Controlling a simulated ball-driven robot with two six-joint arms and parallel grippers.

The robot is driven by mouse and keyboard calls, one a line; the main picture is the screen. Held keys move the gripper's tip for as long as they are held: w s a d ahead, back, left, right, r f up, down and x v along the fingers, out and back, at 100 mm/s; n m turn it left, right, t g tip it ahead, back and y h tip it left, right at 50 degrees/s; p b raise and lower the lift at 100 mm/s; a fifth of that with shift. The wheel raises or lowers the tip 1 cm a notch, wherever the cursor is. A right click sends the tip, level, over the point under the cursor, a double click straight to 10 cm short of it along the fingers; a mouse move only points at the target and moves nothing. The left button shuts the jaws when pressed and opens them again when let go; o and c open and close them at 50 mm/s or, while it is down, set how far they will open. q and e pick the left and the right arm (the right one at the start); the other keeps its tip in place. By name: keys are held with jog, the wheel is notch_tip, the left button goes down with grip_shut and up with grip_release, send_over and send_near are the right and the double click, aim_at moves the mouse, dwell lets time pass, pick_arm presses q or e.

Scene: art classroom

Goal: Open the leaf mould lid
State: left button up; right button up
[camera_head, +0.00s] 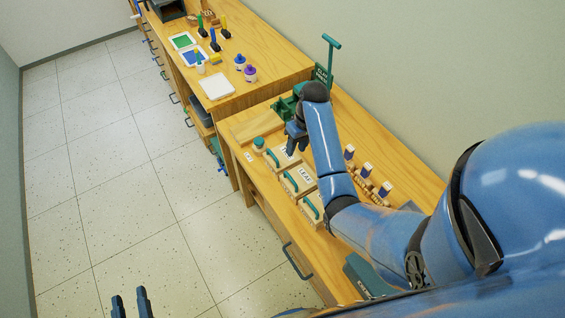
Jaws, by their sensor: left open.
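The leaf mould (298,186) is the middle one of three light wooden moulds in a row on the lower bench. A card reading "LEAF" (305,175) is at its far side, and a teal handle (290,183) is on its lid. The lid looks shut. My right gripper (296,146) hangs above the back mould, beyond the leaf mould, with its fingers pointing down. Its finger gap is too small to read, and I see nothing held. My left gripper (130,304) is at the bottom left over the floor, apart from the bench, open and empty.
Similar moulds with teal handles flank the leaf mould, behind (271,158) and in front (311,208). A teal-lidded jar (259,144) stands near the bench edge. A green press (323,73) stands behind my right arm. Small blue-and-white blocks (367,169) line the wall side. The floor at left is clear.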

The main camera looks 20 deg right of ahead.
aim_at(291, 178)
jog(key=shift+g, duration=0.4)
jog(key=s+f, duration=0.1)
jog(key=f, duration=0.1)
jog(key=a+f, duration=0.1)
jog(key=f, duration=0.2)
jog(key=s+a+f, duration=0.1)
jog(key=f, duration=0.2)
jog(key=shift+s+a+f+b, duration=0.1)
jog(key=shift+s+a+b, duration=0.05)
jog(key=shift+s+b, duration=0.15)
jog(key=shift+s+a+f, duration=0.1)
jog(key=shift+a+f, duration=0.1)
jog(key=shift+f, duration=0.45)
pick_arm(q)
jog(key=shift+s+a+f, duration=0.15)
jog(key=shift+s+f, duration=0.05)
jog(key=shift+s, duration=0.1)
pick_arm(e)
jog(key=shift+f, duration=0.4)
grip_shut()
